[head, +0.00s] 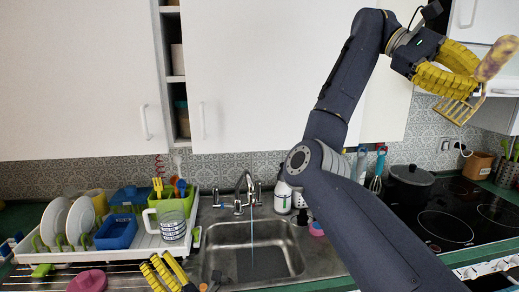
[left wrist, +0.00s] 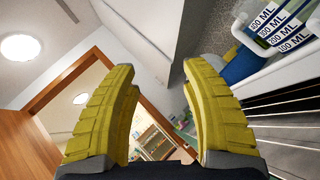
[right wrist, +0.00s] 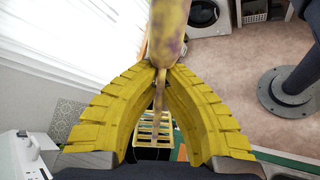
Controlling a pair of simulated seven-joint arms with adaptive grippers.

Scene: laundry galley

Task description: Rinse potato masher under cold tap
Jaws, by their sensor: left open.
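The potato masher has a mottled yellow and purple handle (head: 497,57) and a yellow slotted head (head: 456,110). My right gripper (head: 474,75) is shut on it, raised high over the hob side at the right. The right wrist view shows its handle (right wrist: 168,35) between the fingertips. The tap (head: 247,187) stands behind the sink (head: 272,262), with a thin blue stream (head: 252,245) falling from it. The masher is far up and to the right of the stream. My left gripper (head: 165,272) is open and empty at the lower edge, left of the sink.
A dish rack (head: 72,256) with plates, blue tubs and a measuring jug (head: 172,226) stands left of the sink. A soap bottle (head: 283,197) is right of the tap. A dark pot (head: 409,183) sits on the black hob (head: 455,225). A pink bowl (head: 88,281) lies front left.

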